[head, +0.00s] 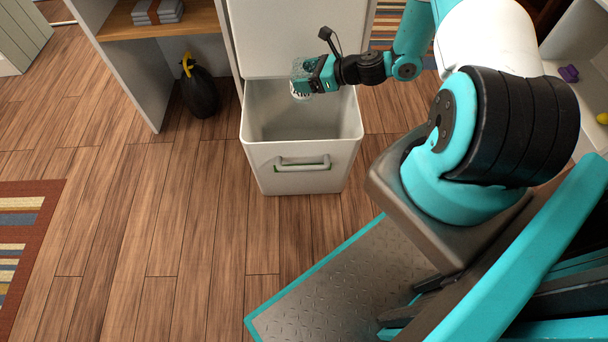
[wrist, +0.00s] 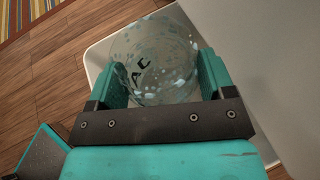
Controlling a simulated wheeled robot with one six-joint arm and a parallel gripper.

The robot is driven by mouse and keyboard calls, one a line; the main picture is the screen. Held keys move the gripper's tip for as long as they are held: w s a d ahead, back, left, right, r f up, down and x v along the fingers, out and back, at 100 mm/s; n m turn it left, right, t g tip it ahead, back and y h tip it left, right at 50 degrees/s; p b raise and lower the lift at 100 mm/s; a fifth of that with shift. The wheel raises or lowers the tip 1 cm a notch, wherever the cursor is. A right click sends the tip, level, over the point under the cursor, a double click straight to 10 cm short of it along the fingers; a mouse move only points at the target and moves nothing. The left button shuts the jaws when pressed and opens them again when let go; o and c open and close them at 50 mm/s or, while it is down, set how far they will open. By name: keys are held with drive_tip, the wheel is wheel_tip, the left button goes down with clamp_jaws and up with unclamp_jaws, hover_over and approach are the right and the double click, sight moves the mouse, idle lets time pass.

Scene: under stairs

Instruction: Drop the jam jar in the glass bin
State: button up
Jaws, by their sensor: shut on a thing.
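My gripper (head: 301,78) is over the back part of an open white pull-out bin (head: 292,152) with a handle on its front. In the wrist view my gripper (wrist: 155,82) is shut on a clear glass jar (wrist: 153,52) with pale specks and dark letters. The bin's white rim and wall (wrist: 235,45) show behind the jar in the wrist view. The bottom of the bin is partly hidden, and no label on the bin can be made out.
A dark rounded bottle-like object with a yellow top (head: 199,88) stands on the floor left of the bin. A wooden shelf (head: 185,22) holds folded grey cloths (head: 158,11). A striped rug (head: 25,235) lies at the left. The wooden floor in front of the bin is clear.

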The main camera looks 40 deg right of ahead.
wheel_tip(320, 180, down, 5)
drive_tip(key=b, duration=0.3)
drive_tip(key=shift+r, duration=0.15)
drive_tip(key=shift+r, duration=0.1)
drive_tip(key=o, duration=1.1)
drive_tip(key=p+v, duration=0.4)
drive_tip(key=v, duration=1.3)
drive_tip(key=shift+d+r, duration=0.15)
